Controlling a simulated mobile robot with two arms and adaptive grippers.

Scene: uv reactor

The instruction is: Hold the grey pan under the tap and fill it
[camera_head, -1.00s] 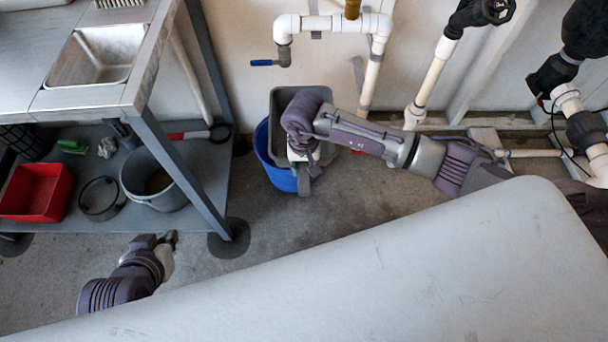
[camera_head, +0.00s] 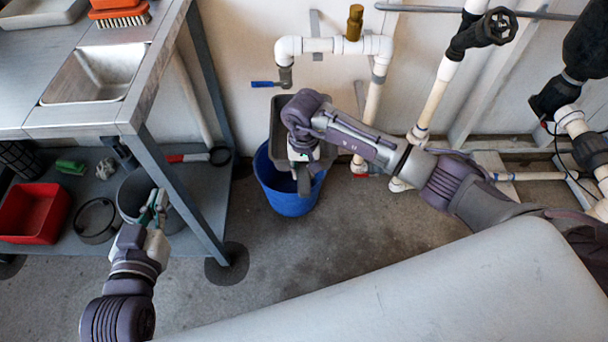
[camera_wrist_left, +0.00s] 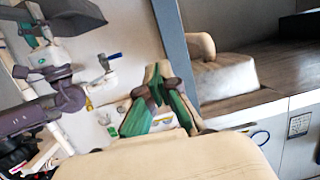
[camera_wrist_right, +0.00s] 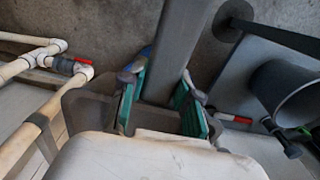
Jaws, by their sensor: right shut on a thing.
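The grey pan (camera_head: 280,117) is below the tap (camera_head: 285,80), which has a blue lever (camera_head: 262,84). My right gripper (camera_head: 304,180) is shut on the pan, and my wrist hides much of it. In the right wrist view the pan (camera_wrist_right: 88,110) shows dark grey beside the green-padded fingers (camera_wrist_right: 160,95). I see no water stream, and the water level inside cannot be made out. My left gripper (camera_head: 153,206) is empty, in front of the grey bucket on the lower shelf. In the left wrist view its fingers (camera_wrist_left: 162,92) look slightly apart.
A blue bucket (camera_head: 287,200) stands on the floor under the pan. The workbench (camera_head: 60,123) with a sink is at left; its lower shelf holds a red bin (camera_head: 35,212), a ring and a grey bucket (camera_head: 130,190). White pipes (camera_head: 374,95) run along the wall.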

